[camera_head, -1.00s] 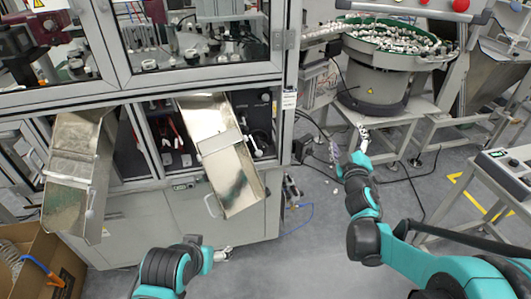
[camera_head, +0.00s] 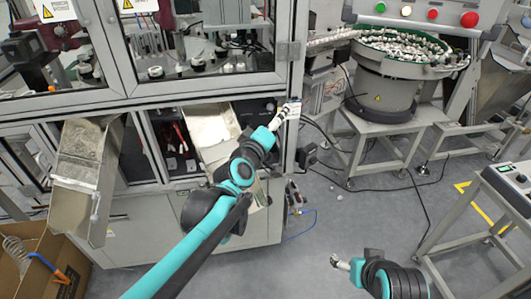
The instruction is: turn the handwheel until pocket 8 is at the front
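My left arm reaches in from the lower left, and its small gripper (camera_head: 285,114) is up in front of the cabinet's right corner post. I cannot tell whether its fingers are open or shut, or whether it touches anything. My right gripper (camera_head: 339,263) is low over the grey floor, pointing left, well apart from the machine; its fingers are too small to read. I cannot make out a handwheel or any pocket numbers. Behind the glass of the cabinet (camera_head: 187,98), several dark round fixtures with white tops (camera_head: 155,72) show, partly hidden by frame bars.
Two metal chutes stick out in front, a left one (camera_head: 82,165) and a right one (camera_head: 210,128) partly behind my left arm. A bowl feeder (camera_head: 385,92) full of white caps stands right of the cabinet. A control box stand (camera_head: 510,185) is at far right. Open floor lies between.

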